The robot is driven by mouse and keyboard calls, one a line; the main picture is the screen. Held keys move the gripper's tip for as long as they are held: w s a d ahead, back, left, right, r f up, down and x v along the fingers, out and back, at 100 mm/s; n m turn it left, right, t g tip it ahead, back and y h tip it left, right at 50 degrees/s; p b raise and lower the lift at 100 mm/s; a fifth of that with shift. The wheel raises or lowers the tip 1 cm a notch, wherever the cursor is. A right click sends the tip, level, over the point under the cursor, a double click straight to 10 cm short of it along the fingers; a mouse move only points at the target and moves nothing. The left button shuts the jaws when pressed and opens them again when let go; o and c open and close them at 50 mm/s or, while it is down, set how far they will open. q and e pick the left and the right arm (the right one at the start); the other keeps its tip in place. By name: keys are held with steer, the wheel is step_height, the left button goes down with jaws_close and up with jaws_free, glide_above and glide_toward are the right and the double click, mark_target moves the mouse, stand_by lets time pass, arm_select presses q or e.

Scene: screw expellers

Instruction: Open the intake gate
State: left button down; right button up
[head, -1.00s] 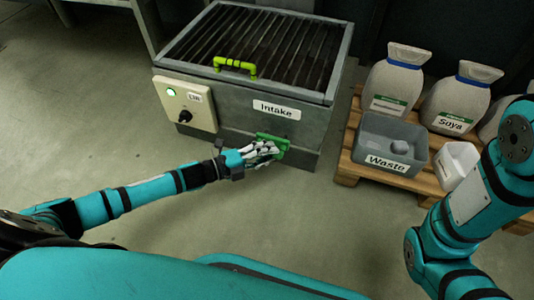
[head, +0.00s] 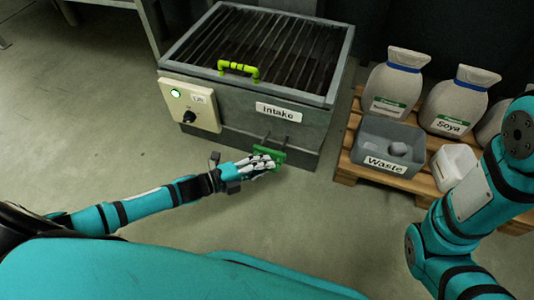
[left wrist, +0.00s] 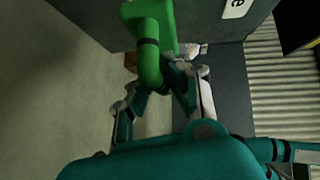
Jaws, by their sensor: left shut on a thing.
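The grey intake box (head: 235,115) has an "Intake" label and a barred top. A green gate handle (head: 280,155) is low on its front. It stands out from the box wall on two thin dark rods (head: 266,136). My left gripper (head: 266,163) is shut on this handle, its fingers partly hiding it. In the left wrist view the green handle (left wrist: 150,60) lies between the fingers of my left gripper (left wrist: 163,90). My right arm shows at the right, but its gripper is out of view.
A control panel (head: 189,104) with a green light and a knob is on the box's left. A lime handle (head: 239,68) is on the top grille. A pallet (head: 374,176) at right holds sacks, the grey "Waste" bin (head: 390,145) and a white container (head: 452,166). Floor at left is clear.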

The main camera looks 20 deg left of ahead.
arm_select(q)
steer(key=shift+s+f, duration=0.1)
steer(key=shift+f, duration=0.1)
steer(key=c, duration=1.6)
jaws_free()
steer(key=shift+o, duration=0.2)
steer(key=shift+r, duration=0.1)
steer(key=shift+a, duration=0.1)
steer(key=v, duration=1.2)
